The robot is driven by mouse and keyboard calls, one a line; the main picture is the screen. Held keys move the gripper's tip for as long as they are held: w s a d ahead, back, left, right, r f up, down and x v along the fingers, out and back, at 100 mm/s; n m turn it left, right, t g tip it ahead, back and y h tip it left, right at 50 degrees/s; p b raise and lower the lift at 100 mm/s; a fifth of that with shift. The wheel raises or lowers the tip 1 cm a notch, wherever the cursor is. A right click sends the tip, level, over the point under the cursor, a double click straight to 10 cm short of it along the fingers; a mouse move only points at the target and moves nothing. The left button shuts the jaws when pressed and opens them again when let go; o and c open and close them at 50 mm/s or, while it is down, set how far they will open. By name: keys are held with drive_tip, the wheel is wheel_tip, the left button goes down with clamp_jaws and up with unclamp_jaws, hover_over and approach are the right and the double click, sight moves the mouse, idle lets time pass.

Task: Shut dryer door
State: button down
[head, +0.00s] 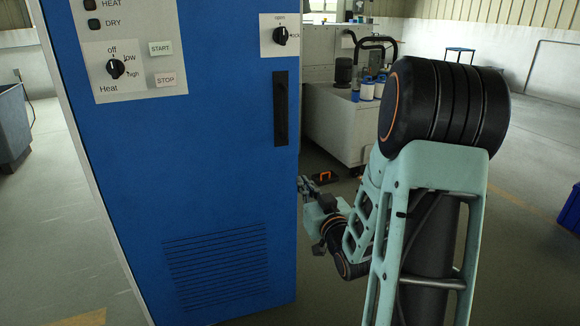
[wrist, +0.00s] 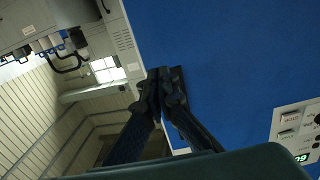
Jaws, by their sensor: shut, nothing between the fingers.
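The blue dryer door (head: 215,150) fills the left half of the head view and the upper right of the wrist view (wrist: 235,60). It carries a long black handle (head: 281,108) near its right edge, a lock knob (head: 281,36) above it and louvres low down. Its hinge side is not clear, and I cannot tell how far it stands open. My gripper (head: 304,184) is low beside the door's right edge, below the handle. In the wrist view my gripper (wrist: 164,84) is shut and empty, its tips at the door's edge. I cannot tell whether they touch it.
A pale machine (head: 340,115) with bottles and a black hose stands behind on the right. An orange-and-black item (head: 323,177) lies on the floor beyond my gripper. A blue crate (head: 570,209) is at the far right; a grey bin (head: 10,125) is at left. Open floor lies right.

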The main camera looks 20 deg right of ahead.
sight(285, 158)
drive_tip(key=w, duration=0.4)
drive_tip(key=w+b, duration=0.1)
drive_tip(key=w, duration=0.3)
drive_tip(key=w+b, duration=0.1)
drive_tip(key=w, duration=0.3)
drive_tip(key=shift+w+d, duration=0.35)
drive_tip(key=shift+d, duration=0.05)
